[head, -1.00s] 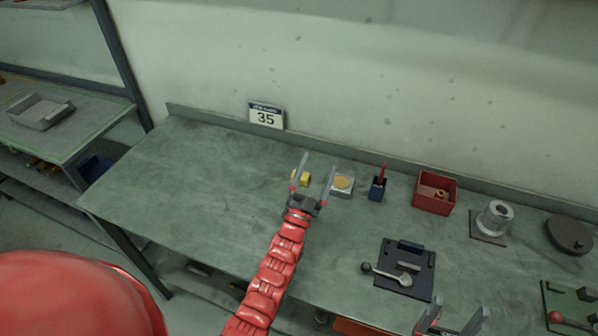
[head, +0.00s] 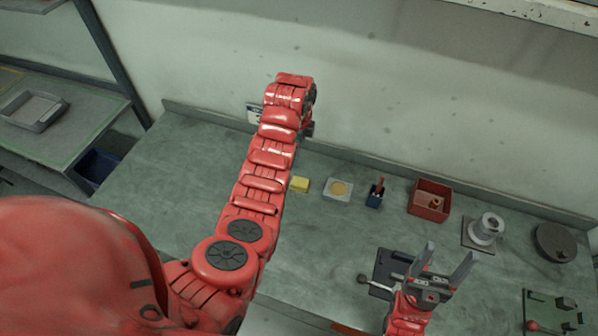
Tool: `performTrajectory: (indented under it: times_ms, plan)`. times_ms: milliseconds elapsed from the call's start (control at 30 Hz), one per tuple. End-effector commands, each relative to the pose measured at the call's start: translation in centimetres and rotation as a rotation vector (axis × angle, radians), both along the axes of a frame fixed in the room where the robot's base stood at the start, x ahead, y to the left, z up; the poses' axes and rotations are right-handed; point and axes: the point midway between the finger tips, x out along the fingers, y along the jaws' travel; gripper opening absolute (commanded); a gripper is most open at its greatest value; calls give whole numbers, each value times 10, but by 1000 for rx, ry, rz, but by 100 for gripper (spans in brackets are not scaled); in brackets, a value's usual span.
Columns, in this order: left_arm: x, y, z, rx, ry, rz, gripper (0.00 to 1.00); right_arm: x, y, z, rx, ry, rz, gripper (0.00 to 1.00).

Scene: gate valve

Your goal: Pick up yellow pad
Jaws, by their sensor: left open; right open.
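The yellow pad (head: 300,184), a small yellow block, lies on the grey-green workbench (head: 200,165), just right of my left arm in the head view. My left arm is stretched across the bench and bends at its far end near the back wall. Only a dark part of my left gripper (head: 308,128) shows there, behind and above the pad in the picture; its fingers are mostly hidden by the arm. My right gripper (head: 449,255) is open and empty over the front of the bench, far right of the pad.
Right of the pad stand a grey block with a yellowish disc (head: 339,189), a blue holder (head: 375,196), a red bin (head: 429,200), a grey flanged cylinder (head: 486,230) and a dark round disc (head: 556,242). A dark plate (head: 384,268) lies near my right gripper.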

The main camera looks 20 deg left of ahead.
Motion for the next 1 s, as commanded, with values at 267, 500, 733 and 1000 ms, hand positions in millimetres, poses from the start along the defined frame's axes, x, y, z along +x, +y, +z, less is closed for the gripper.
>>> performTrajectory:
  times_ms: [267,500,733,1000]
  plan:
    - [-12,-2,-2,-9,59,-30,90,0,0,-6,0,1,0,71]
    - [-11,-3,-42,-9,55,-30,90,0,0,-42,0,0,0,71]
    - [-11,-3,-80,-8,55,-29,90,0,0,-72,0,1,0,71]
    - [-11,-3,-115,-8,55,-29,90,0,0,-71,0,0,0,71]
